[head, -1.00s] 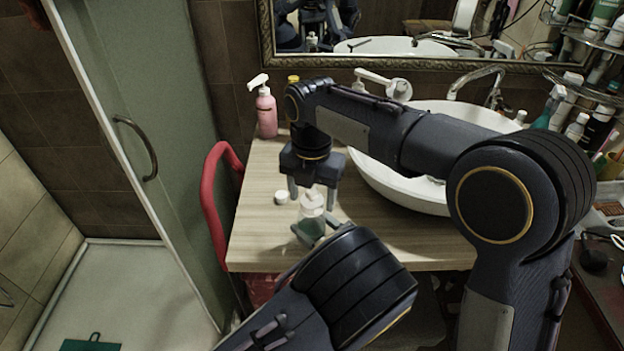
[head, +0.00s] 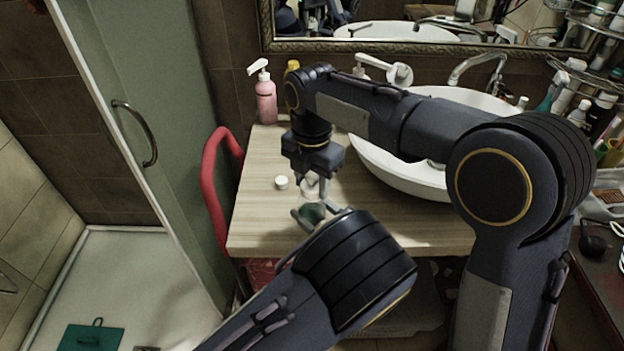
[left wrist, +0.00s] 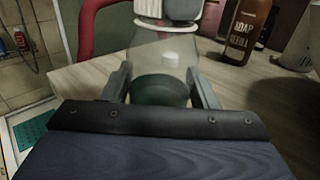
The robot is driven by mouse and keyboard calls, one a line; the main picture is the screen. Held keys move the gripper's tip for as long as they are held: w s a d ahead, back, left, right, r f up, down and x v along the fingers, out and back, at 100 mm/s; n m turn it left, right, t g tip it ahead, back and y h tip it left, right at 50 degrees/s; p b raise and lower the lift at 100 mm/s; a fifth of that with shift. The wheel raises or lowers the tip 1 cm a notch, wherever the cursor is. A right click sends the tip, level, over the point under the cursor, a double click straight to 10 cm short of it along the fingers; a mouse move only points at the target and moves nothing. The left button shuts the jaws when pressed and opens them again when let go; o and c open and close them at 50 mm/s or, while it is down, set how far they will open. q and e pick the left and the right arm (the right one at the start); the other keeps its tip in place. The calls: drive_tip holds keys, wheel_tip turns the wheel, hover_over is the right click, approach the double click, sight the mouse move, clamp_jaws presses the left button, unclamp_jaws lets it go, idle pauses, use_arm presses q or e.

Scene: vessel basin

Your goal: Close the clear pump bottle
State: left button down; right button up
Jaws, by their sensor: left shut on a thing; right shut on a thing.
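The clear pump bottle (head: 311,213) stands upright near the counter's front edge, with dark green contents low inside. My left gripper (head: 318,217) is shut around its body; in the left wrist view the clear body (left wrist: 165,62) sits between the two fingers. My right gripper (head: 311,183) points down from above and is shut at the white top of the bottle. In the left wrist view its grey fingers (left wrist: 182,10) are at the pale ring around the bottle's neck. The fingers hide most of the top, so I cannot tell how it is seated.
A small white round piece (head: 281,182) lies on the wooden counter (head: 262,222). A pink pump bottle (head: 266,101) stands at the back left and the white basin (head: 405,178) is at right. A brown soap bottle (left wrist: 247,30) shows in the left wrist view. A red curved rail (head: 213,185) borders the counter's left.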

drive_tip(key=m, duration=1)
drive_tip(key=shift+m, duration=0.3)
drive_tip(key=m, duration=0.7)
drive_tip(key=shift+m, duration=0.4)
drive_tip(key=m, duration=0.5)
drive_tip(key=shift+f, duration=0.1)
drive_tip(key=m, duration=0.5)
drive_tip(key=shift+m, duration=0.3)
drive_tip(key=m, duration=0.9)
drive_tip(key=o, duration=1.2)
